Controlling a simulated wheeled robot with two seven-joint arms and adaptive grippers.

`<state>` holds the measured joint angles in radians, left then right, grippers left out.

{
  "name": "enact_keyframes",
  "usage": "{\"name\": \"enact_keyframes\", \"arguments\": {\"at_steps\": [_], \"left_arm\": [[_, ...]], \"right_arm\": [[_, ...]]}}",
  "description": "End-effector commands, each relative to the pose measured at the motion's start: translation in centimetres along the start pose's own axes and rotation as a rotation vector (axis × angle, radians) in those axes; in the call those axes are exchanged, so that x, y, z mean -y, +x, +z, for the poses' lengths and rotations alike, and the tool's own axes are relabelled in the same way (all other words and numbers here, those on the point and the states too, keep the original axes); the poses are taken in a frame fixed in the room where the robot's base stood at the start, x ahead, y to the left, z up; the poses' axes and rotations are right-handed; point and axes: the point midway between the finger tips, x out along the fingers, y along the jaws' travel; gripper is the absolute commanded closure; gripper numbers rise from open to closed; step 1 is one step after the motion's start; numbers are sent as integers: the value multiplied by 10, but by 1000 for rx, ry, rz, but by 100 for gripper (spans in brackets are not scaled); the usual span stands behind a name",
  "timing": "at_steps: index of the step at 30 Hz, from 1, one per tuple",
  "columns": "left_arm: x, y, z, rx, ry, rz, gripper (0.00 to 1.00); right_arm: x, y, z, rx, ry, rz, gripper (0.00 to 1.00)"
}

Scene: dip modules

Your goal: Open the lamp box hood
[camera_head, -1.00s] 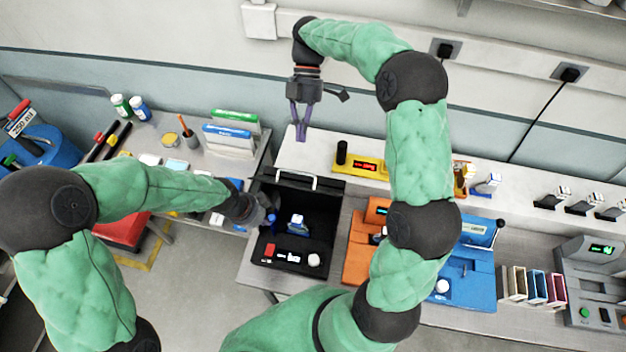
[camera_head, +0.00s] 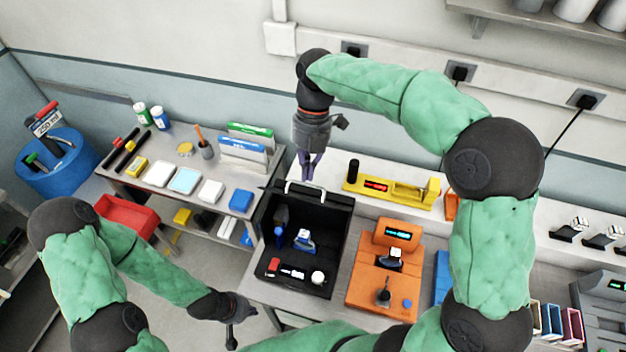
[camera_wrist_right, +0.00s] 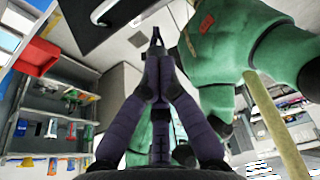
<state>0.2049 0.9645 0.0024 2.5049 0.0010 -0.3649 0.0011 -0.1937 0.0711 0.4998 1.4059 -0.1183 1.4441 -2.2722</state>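The black lamp box (camera_head: 325,262) stands on the bench in the head view, with its dark inside visible. A pale bar handle (camera_head: 318,196) is at the top edge of its hood; in the wrist view the handle (camera_wrist_right: 101,14) is left of the fingertips. Inside are a blue-and-white piece (camera_head: 303,240) and several small parts. My right gripper (camera_head: 306,176) points down just behind the handle, its purple fingers together and seemingly empty; its fingertips (camera_wrist_right: 156,40) meet in the wrist view. My left gripper (camera_head: 232,338) is low, front left of the box, its fingers unclear.
An orange device (camera_head: 360,290) stands right of the box, and a yellow one (camera_head: 410,195) is behind it. A side table (camera_head: 130,178) with bottles and trays is at the left. The floor between the side table and my left arm is partly clear.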

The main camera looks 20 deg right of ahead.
Motion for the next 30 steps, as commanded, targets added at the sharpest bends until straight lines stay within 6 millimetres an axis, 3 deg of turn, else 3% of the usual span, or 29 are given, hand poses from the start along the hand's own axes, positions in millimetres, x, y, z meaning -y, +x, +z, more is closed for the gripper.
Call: {"name": "enact_keyframes", "arguments": {"at_steps": [16,22,30], "left_arm": [[-2,-5,0,0,6,0,100],[-5,-13,0,0,6,0,100],[-6,-14,0,0,7,0,100]], "right_arm": [[1,94,-1,-4,5,-3,100],[1,83,26,-2,7,1,100],[1,80,38,-1,5,0,100]]}}
